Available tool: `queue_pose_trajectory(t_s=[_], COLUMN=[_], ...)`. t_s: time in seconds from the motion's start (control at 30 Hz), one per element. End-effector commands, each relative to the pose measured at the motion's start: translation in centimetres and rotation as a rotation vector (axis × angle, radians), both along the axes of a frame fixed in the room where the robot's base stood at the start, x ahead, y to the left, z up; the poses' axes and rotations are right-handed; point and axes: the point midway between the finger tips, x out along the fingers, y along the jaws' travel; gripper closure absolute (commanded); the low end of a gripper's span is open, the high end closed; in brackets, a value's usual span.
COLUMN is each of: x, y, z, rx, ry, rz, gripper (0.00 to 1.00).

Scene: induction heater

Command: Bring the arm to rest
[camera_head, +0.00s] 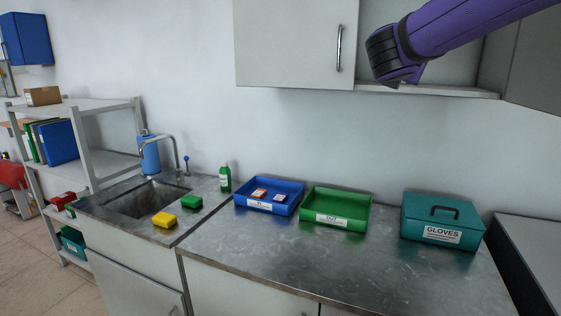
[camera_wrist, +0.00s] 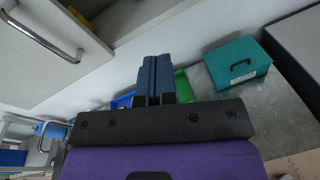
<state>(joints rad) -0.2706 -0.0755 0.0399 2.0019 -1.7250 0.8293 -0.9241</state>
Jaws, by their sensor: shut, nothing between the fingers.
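My purple arm (camera_head: 465,22) reaches in from the upper right in the head view. Its dark end is raised high above the counter, in front of the wall cupboard opening. In the wrist view my gripper (camera_wrist: 154,78) has its two blue-grey fingers side by side and shut, with nothing held. The fingers hide part of the trays behind them. The fingertips cannot be made out clearly in the head view.
The wall cupboard (camera_head: 295,45) and its shelf are close to my arm. Below stand a blue tray (camera_head: 290,208) with small boxes, a green tray (camera_head: 355,222) and a teal GLOVES box (camera_head: 415,205). The front of the metal counter (camera_head: 350,270) is clear.

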Motion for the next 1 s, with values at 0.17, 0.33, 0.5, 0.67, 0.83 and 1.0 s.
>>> queue_pose_trajectory(t_s=[0.17,0.33,0.5,0.67,0.83,1.0], x=[-3.4,-8.4,-15.2,-21.4,-27.3,-31.7], y=[-2.8,-5.9,-8.2,-8.8,-7.7,-5.7], z=[-1.0,-3.1,-6.4,-9.8,-13.3,-15.9], rx=[0.209,0.511,0.906,1.270,1.642,1.946], ry=[-0.019,-0.055,-0.122,-0.196,-0.279,-0.346], rz=[-0.103,-0.261,-0.490,-0.722,-0.987,-1.229], gripper=[1.00,1.00,1.00,1.00,1.00,1.00])
